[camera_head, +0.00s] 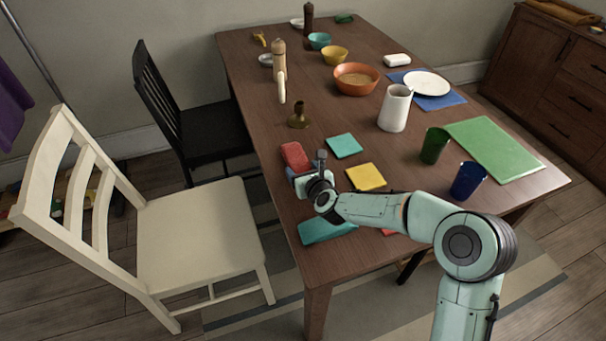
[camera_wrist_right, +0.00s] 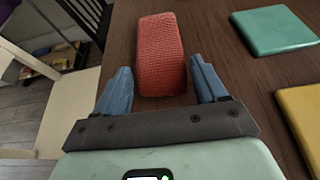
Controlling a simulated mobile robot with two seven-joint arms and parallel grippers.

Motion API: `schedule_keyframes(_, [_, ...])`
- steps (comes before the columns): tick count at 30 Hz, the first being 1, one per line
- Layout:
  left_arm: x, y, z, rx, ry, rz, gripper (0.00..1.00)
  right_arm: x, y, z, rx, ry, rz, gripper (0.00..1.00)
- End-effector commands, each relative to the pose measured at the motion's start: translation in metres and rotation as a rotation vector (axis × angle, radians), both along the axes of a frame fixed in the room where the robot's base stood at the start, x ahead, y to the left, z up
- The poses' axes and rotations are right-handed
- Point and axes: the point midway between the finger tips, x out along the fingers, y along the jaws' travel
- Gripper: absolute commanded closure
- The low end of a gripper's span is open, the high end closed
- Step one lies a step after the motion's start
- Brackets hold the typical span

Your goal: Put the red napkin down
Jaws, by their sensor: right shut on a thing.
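The red napkin (camera_head: 295,156) is a folded, textured pad at the left edge of the wooden table. In the right wrist view the napkin (camera_wrist_right: 160,52) extends forward from between the fingers. My right gripper (camera_head: 293,172) is shut on its near end, with blue fingers on either side. The fingers also show in the wrist view (camera_wrist_right: 163,84). The napkin is over the tabletop or on it; I cannot tell whether it touches the wood. My left gripper is not in view.
A teal square (camera_head: 344,145) and a yellow square (camera_head: 366,176) lie just right of the gripper. A teal cloth (camera_head: 325,230) lies nearer. A dark candlestick (camera_head: 298,117) stands beyond the napkin. A cream chair (camera_head: 200,230) stands left of the table (camera_head: 300,268).

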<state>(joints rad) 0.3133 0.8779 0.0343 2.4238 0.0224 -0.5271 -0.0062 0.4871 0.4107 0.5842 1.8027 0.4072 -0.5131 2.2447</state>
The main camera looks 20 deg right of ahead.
Motion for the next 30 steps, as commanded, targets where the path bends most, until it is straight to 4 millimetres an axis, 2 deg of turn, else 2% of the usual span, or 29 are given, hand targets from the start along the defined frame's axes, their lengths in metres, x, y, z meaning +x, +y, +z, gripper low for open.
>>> schedule_keyframes(2, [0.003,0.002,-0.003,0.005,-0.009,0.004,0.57,0.000,0.001,-0.008,0.001,0.000,0.002,0.58])
schedule_keyframes(9, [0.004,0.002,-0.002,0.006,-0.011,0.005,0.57,0.000,0.001,-0.009,0.000,0.000,0.001,0.58])
schedule_keyframes(10, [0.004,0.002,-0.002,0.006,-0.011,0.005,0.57,0.000,0.000,-0.009,0.000,0.000,0.001,0.19])
schedule_keyframes(12, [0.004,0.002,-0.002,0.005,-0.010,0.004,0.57,0.000,0.000,-0.009,0.000,0.000,0.001,0.03])
schedule_keyframes(23, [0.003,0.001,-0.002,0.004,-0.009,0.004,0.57,-0.004,0.000,-0.006,0.000,-0.001,0.000,0.03])
schedule_keyframes(26, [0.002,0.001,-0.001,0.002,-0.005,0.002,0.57,-0.016,0.000,-0.001,-0.004,-0.002,-0.001,0.03])
schedule_keyframes(30, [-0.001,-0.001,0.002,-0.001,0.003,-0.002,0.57,-0.042,0.001,0.011,-0.005,-0.002,0.000,0.03])
